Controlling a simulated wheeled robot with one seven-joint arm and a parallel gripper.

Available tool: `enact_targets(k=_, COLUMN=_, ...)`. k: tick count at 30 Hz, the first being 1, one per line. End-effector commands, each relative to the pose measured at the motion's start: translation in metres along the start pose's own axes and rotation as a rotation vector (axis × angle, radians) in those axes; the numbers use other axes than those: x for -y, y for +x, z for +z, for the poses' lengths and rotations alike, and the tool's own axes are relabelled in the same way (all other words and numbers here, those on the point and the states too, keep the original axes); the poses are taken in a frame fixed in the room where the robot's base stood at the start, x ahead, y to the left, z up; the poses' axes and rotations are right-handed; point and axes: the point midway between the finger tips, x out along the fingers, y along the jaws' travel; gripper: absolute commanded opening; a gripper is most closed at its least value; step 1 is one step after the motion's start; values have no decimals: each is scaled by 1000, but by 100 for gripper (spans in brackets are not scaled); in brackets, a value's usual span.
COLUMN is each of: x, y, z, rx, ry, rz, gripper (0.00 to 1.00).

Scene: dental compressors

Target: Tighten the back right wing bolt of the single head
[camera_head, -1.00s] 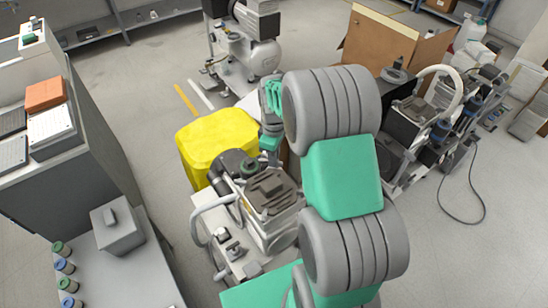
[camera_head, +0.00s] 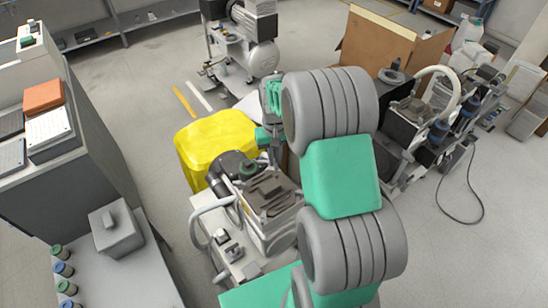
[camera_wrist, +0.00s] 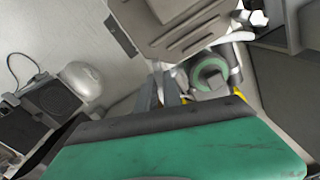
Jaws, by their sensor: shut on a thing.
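The near compressor unit (camera_head: 268,192) has a grey ribbed top cover and stands in front of the yellow bin. The cover also shows at the top of the wrist view (camera_wrist: 180,25). A dark round part with a green ring (camera_wrist: 210,72) sits beside the cover. My gripper (camera_wrist: 160,88) points down by the cover's edge, at its back right in the head view. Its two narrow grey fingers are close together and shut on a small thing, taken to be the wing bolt. The bolt itself is hidden by the fingers and wrist. My arm covers the unit's right side.
A yellow bin (camera_head: 214,142) stands right behind the unit. A tank compressor (camera_head: 245,45) stands further back. Another compressor unit (camera_head: 425,118) and an open cardboard box (camera_head: 385,42) are on the right. A grey cabinet (camera_head: 75,170) stands left. Open floor lies between them.

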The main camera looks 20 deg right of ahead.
Motion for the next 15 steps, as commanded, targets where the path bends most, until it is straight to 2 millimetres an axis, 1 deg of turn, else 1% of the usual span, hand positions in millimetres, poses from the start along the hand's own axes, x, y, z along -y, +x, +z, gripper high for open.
enact_targets(k=9, x=-3, y=-1, z=0, rx=-2, ry=263, rz=0, gripper=0)
enact_targets(k=15, x=-4, y=-1, z=0, rx=-2, ry=374, rz=0, gripper=0)
